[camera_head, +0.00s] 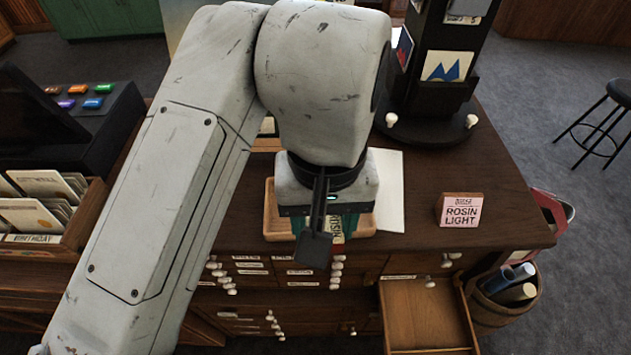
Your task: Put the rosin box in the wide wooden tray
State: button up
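The rosin box (460,210), a small pink-fronted box with a wooden-coloured edge marked "ROSIN LIGHT", stands upright on the dark counter to the right. A light wooden tray (270,218) sits near the counter's front edge, mostly hidden behind my gripper. Something teal and a lettered card show in or at the tray behind the gripper. My gripper (315,248) points down over the tray, well left of the rosin box and apart from it. Its fingers show nearly edge-on, so their opening is hidden. I see nothing held.
A white sheet (390,190) lies beside the tray. A dark display stand (435,90) is behind it. An open, empty-looking drawer (428,315) juts out at front right. A card rack (45,210) and a cash register (75,115) stand left. Counter around the rosin box is clear.

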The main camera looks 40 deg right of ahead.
jog(key=w+d+f+b, duration=0.1)
jog(key=w+f+b, duration=0.1)
jog(key=w+f, duration=0.1)
jog(key=w+d+f+b, duration=0.1)
jog(key=w+f, duration=0.2)
jog(key=w, duration=0.2)
jog(key=w+d+f+b, duration=0.1)
jog(key=w+f+b, duration=0.1)
jog(key=w+f, duration=0.1)
jog(key=shift+w+b, duration=0.3)
jog(key=shift+w, duration=0.5)
jog(key=shift+w+f+b, duration=0.2)
jog(key=shift+f+b, duration=0.15)
jog(key=f+b, duration=0.3)
jog(key=shift+w+f, duration=0.1)
jog(key=shift+w, duration=0.1)
jog(key=shift+f, duration=0.1)
jog(key=shift+f, duration=0.1)
jog(key=o, duration=0.7)
jog(key=shift+o, duration=0.2)
